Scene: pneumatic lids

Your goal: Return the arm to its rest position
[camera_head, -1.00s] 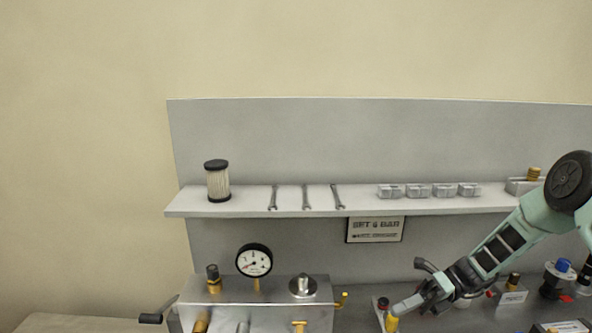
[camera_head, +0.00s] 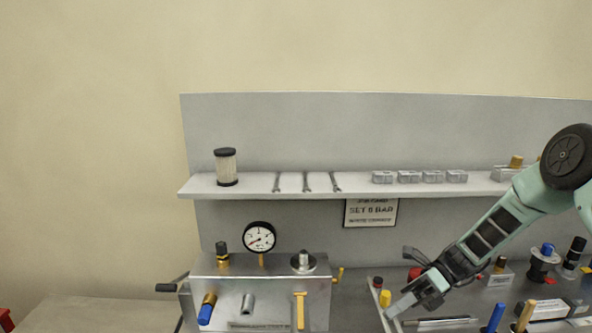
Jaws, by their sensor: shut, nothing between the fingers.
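My gripper (camera_head: 402,303) is at the lower right, at the end of my green arm. It is shut and empty. It sits above the left part of a dark tray (camera_head: 378,318), close to a small yellow part (camera_head: 385,298). My arm is bent and reaches down and left from the right edge. The underside of my gripper and what lies right behind it are hidden.
A steel box with a pressure gauge (camera_head: 259,237) and a yellow handle (camera_head: 300,311) stands left of my gripper. A shelf (camera_head: 262,190) above holds a filter (camera_head: 225,167), wrenches and metal blocks. A sign (camera_head: 371,212) hangs below it. Several fittings, including a blue-topped one (camera_head: 547,250), stand at right.

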